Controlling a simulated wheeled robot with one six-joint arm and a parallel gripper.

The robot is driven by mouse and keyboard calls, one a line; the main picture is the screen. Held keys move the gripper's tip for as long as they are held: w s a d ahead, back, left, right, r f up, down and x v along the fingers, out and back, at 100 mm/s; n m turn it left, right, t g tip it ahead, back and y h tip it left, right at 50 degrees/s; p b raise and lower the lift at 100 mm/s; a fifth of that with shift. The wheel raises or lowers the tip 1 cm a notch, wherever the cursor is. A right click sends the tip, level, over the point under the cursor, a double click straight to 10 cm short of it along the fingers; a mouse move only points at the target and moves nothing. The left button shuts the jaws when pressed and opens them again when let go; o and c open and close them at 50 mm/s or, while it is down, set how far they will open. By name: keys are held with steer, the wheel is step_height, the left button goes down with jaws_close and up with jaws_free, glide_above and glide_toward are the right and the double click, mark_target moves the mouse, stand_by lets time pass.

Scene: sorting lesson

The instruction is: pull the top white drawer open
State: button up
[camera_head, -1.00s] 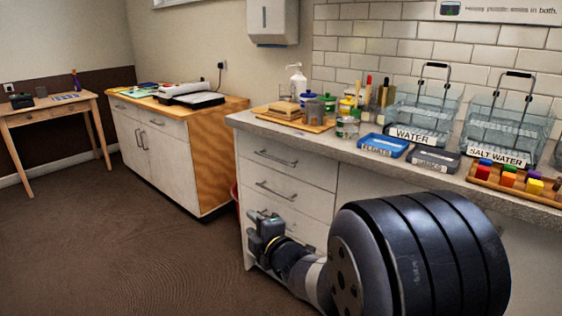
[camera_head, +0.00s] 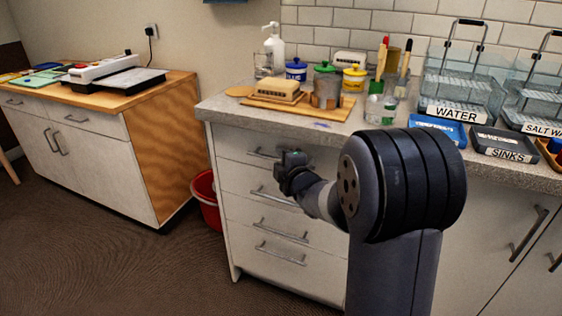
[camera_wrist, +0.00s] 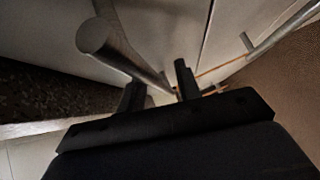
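The top white drawer (camera_head: 233,143) is the uppermost of several in the white unit under the grey counter. Its front looks flush with the unit, so it appears closed. Its metal bar handle (camera_head: 260,153) is partly hidden by my gripper (camera_head: 284,160), which is at the handle's right end. In the wrist view the handle (camera_wrist: 128,52) runs from the upper left down between the two dark fingers of my gripper (camera_wrist: 160,88). The fingers stand apart with the bar between them and some gap visible, so they look open around it. Contact is not clear.
Lower drawers (camera_head: 255,210) with similar handles lie below. A red bin (camera_head: 206,200) stands left of the unit, before a wooden-sided cabinet (camera_head: 150,150). The counter (camera_head: 225,108) holds a board, jars and labelled trays. Floor in front of the drawers is clear.

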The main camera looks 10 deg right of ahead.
steer(key=shift+s, duration=0.1)
jaws_close()
stand_by(0.5)
